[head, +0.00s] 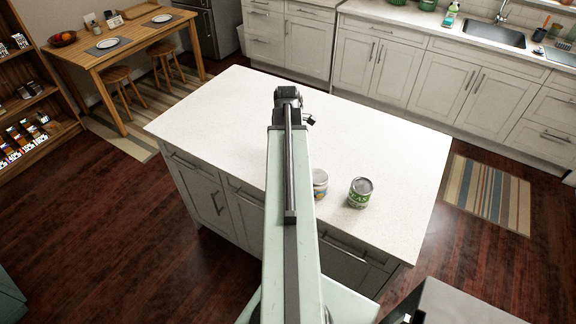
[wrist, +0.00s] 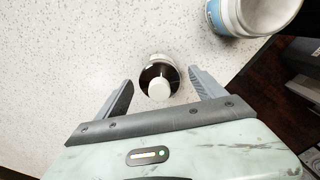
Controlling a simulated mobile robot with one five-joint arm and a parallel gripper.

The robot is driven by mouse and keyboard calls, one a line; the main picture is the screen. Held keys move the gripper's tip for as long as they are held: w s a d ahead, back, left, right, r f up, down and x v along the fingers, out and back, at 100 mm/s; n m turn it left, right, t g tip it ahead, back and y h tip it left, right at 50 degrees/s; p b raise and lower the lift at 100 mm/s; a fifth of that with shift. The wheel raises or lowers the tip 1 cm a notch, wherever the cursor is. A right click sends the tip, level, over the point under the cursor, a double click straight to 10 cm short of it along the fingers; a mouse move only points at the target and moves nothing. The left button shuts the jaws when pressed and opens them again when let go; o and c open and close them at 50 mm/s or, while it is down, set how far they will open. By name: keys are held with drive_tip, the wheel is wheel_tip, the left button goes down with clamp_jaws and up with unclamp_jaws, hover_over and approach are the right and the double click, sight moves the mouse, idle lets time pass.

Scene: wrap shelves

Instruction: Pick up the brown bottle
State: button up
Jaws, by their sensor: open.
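The brown bottle (wrist: 150,72) stands on the speckled white counter in the wrist view, seen from above with its white cap (wrist: 158,90) toward me. My gripper (wrist: 161,77) is open, with one grey finger on each side of the bottle. The bottle is between the fingertips, with a visible gap on both sides, and nothing is held. In the head view my arm covers the middle of the island, and I cannot make out the bottle or the fingers there.
A jar with a blue label (wrist: 216,17) stands close, up and right of the bottle, near the counter edge. In the head view a green-labelled can (head: 360,193) and a partly hidden can (head: 320,183) stand on the island (head: 220,115). Its left part is clear.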

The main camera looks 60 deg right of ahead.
wheel_tip(320, 180, down, 3)
drive_tip(key=shift+b, duration=0.8)
drive_tip(key=shift+r, duration=0.2)
drive_tip(key=c, duration=1.6)
